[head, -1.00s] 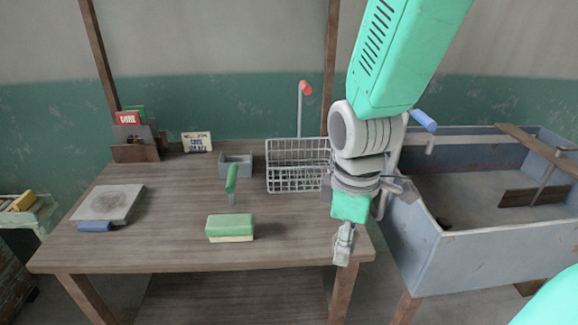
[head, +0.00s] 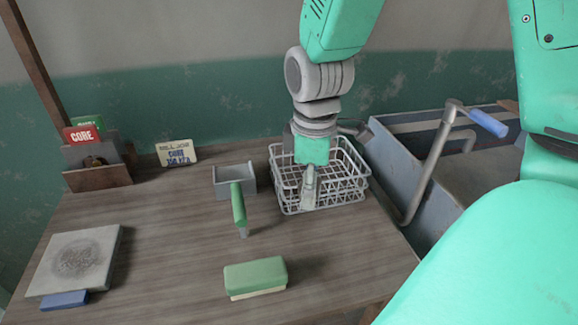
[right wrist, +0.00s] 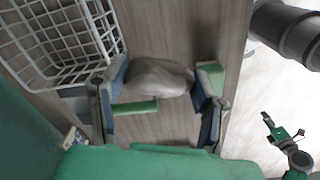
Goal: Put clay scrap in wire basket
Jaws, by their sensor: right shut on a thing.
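The wire basket (head: 345,189), pale and open-topped, stands at the table's back right; it also shows at upper left in the right wrist view (right wrist: 62,45). My right gripper (head: 309,188) points down and overlaps the basket's front in the head view. It is shut on a smooth grey lump of clay scrap (right wrist: 158,77), held between its fingers. In the right wrist view the lump appears just beside the basket's wire side. The head view hides the lump. My left gripper (right wrist: 283,128) is small at lower right in the right wrist view; its jaw state is unclear.
A green-handled tool (head: 238,205) and a grey bin (head: 222,183) stand left of the basket. A green block (head: 255,275) lies in front. A grey slab (head: 77,260) lies at left. A grey trough (head: 405,165) with a blue-handled pipe stands at right.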

